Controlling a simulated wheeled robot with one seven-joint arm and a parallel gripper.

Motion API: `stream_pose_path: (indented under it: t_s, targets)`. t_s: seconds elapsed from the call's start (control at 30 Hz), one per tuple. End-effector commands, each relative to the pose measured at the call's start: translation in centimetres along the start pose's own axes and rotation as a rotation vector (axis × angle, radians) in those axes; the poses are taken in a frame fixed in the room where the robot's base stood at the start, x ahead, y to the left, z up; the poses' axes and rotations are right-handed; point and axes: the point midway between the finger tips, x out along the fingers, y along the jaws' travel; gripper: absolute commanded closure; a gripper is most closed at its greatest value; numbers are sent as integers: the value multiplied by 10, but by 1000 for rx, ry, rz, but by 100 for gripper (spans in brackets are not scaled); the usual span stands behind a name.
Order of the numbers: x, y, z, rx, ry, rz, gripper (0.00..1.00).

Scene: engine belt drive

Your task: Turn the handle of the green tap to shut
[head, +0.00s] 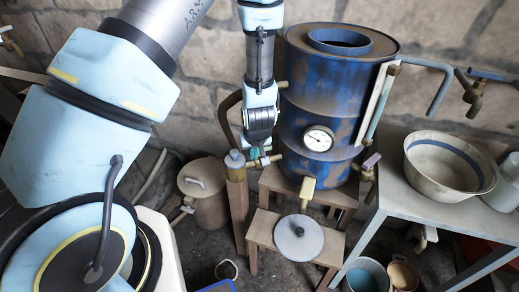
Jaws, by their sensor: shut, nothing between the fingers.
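My gripper (260,146) points down at the left side of the blue boiler drum (311,100). Its fingers are shut with nothing between them. Just below the fingertips is a small brass tap (262,161) with a bit of green showing, which I take to be the green tap. My gripper partly covers its handle, so I cannot tell how the handle is turned or whether the fingers touch it.
A tap with a yellowish handle (307,188) sits low on the drum's front, and one with a pinkish handle (371,162) at its right. A round-topped stool (299,239) and a metal table (430,212) with a bowl (448,165) are nearby.

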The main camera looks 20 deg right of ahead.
Motion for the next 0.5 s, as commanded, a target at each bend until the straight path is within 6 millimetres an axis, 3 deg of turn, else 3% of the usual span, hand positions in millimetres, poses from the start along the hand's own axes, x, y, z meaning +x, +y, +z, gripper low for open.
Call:
stream_pose_path:
  t_s: [0.2, 0.5]
  targets:
    - [13, 0, 6, 1, 0, 0, 100]
    - [16, -2, 0, -1, 1, 0, 100]
